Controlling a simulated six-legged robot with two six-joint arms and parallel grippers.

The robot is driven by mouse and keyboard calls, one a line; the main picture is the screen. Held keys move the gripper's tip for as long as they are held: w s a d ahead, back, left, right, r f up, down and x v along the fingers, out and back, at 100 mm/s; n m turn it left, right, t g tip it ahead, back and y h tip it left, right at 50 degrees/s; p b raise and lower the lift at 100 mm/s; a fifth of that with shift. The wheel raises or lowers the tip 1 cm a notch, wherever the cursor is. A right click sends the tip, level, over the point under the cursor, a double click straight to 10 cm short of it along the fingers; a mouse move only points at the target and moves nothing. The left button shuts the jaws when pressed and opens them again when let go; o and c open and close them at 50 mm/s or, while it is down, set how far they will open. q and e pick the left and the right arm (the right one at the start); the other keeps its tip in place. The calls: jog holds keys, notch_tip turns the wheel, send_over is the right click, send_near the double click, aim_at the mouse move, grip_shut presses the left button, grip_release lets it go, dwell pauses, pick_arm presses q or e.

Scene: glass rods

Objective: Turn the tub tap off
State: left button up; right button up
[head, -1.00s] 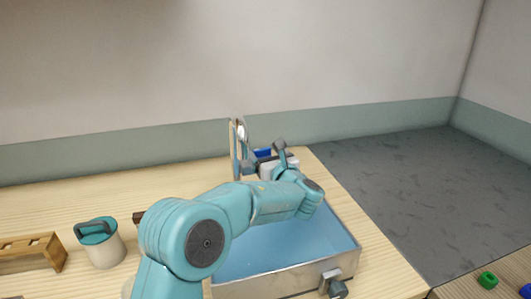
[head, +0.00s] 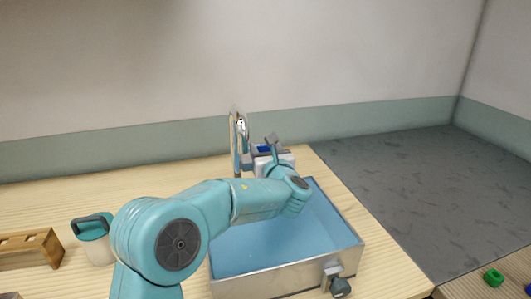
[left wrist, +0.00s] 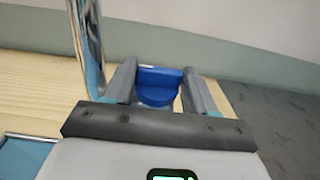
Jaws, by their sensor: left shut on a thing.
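The tub (head: 262,284) is a metal-walled basin with a blue inside on the wooden worktop. The shiny, tall tap spout (head: 240,128) stands at its back left; it also shows in the left wrist view (left wrist: 92,42). My left gripper (head: 263,149) is at the back of the tub, just right of the spout. In the left wrist view, its fingers (left wrist: 158,88) are on both sides of the blue tap handle (left wrist: 157,86) and shut on it. In the head view only a little of the handle (head: 264,149) shows. My right gripper is out of view.
A cream jug with a teal top (head: 96,240) and a wooden rack (head: 30,248) stand on the worktop at left. A dark fitting (head: 338,284) sticks out from the tub's front wall. A green object (head: 493,278) lies at lower right. The back wall is close behind the tap.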

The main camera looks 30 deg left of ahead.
pick_arm(q)
jog(key=o, duration=1)
jog(key=shift+o, duration=0.2)
jog(key=shift+s+d, duration=0.1)
jog(key=shift+d, duration=0.05)
jog(key=b+v, duration=0.1)
jog(key=v, duration=1.5)
jog(key=shift+b, duration=0.3)
jog(key=shift+s, duration=0.1)
